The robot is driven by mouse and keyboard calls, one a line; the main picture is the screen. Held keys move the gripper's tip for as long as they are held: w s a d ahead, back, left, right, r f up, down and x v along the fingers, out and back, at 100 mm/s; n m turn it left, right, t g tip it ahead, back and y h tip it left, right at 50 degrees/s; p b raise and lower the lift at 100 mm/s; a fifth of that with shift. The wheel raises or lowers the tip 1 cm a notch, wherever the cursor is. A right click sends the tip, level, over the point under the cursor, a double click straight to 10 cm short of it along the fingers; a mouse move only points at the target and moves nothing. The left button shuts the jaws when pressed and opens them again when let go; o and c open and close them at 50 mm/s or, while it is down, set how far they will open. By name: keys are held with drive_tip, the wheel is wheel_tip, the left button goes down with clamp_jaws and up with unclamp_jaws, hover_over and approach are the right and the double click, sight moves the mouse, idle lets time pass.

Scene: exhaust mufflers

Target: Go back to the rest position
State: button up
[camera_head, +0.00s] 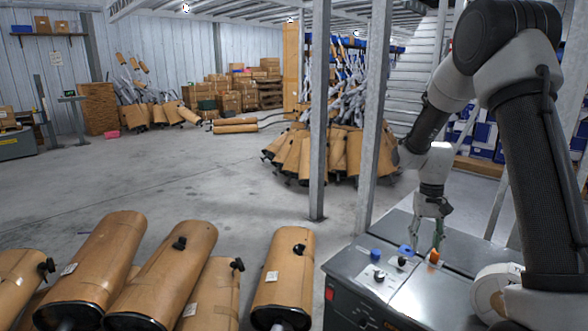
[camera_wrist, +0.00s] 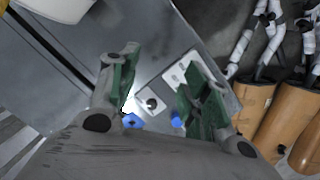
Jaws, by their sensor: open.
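My gripper (camera_head: 426,243) hangs fingers-down just above the grey machine top (camera_head: 345,264), close to its controls. In the wrist view my gripper (camera_wrist: 160,82) has its two green-padded fingers spread apart, with nothing held between them. A black knob (camera_wrist: 151,104) on a light plate shows between the fingers, with blue buttons near it. In the head view a blue button (camera_head: 376,253) and an orange knob (camera_head: 435,256) stand on the panel near the fingertips. Whether a finger touches any control cannot be told.
Several brown-wrapped mufflers (camera_head: 286,274) lie in the foreground left of the machine. Grey posts (camera_head: 319,120) rise behind it, beside a heap of mufflers (camera_head: 340,152). Open concrete floor (camera_head: 200,178) lies to the left.

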drive_tip(key=s+a+r+n+t, duration=0.1)
drive_tip(key=s+r+t, duration=0.2)
drive_tip(key=s+r, duration=0.8)
drive_tip(key=s+r+n+t, duration=0.1)
drive_tip(key=s+r+t, duration=0.2)
drive_tip(key=s+r, duration=0.8)
drive_tip(key=shift+s+a, duration=0.35)
drive_tip(key=shift+s, duration=2)
